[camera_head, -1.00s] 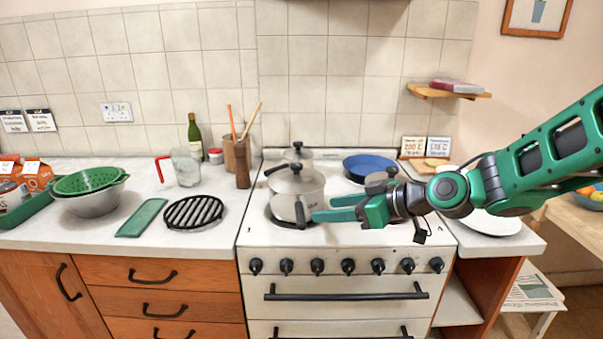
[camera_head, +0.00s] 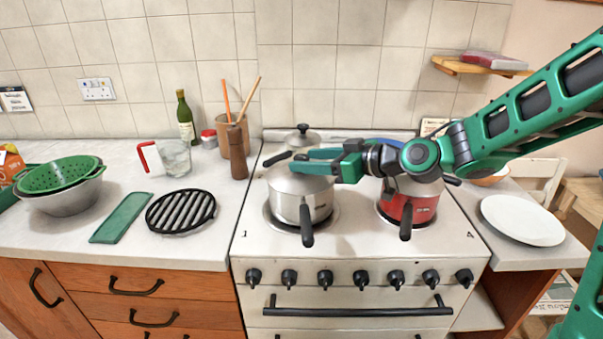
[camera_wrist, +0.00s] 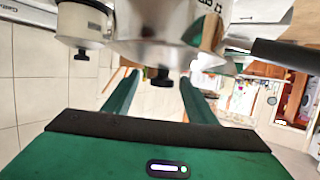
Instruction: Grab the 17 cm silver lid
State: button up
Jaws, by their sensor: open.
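A silver pot (camera_head: 302,206) stands on the front left burner with a silver lid (camera_head: 290,184) on it. In the wrist view the picture is upside down, and this lid (camera_wrist: 165,56) has a black knob (camera_wrist: 158,77) pointing down between my fingers. My gripper (camera_head: 298,161) is open and level over the lid, around the height of the knob, which it hides in the head view. In the wrist view the gripper (camera_wrist: 160,84) has a finger either side of the knob; contact cannot be told. A second lidded silver pot (camera_head: 303,141) stands behind. Lid sizes cannot be read.
A red pot (camera_head: 412,207) stands on the front right burner, partly behind my arm. Long black handles (camera_head: 306,226) stick out toward the front. A black trivet (camera_head: 181,211) and green board (camera_head: 122,217) lie on the left counter; a white plate (camera_head: 522,220) lies right.

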jog(key=shift+r+x, duration=0.2)
jog(key=shift+x, duration=1.4)
jog(key=shift+r+x, duration=0.2)
jog(key=shift+x, duration=1.4)
jog(key=shift+a, duration=0.2)
jog(key=shift+c, duration=0.5)
jog(key=c, duration=1.1)
jog(key=shift+c, duration=0.2)
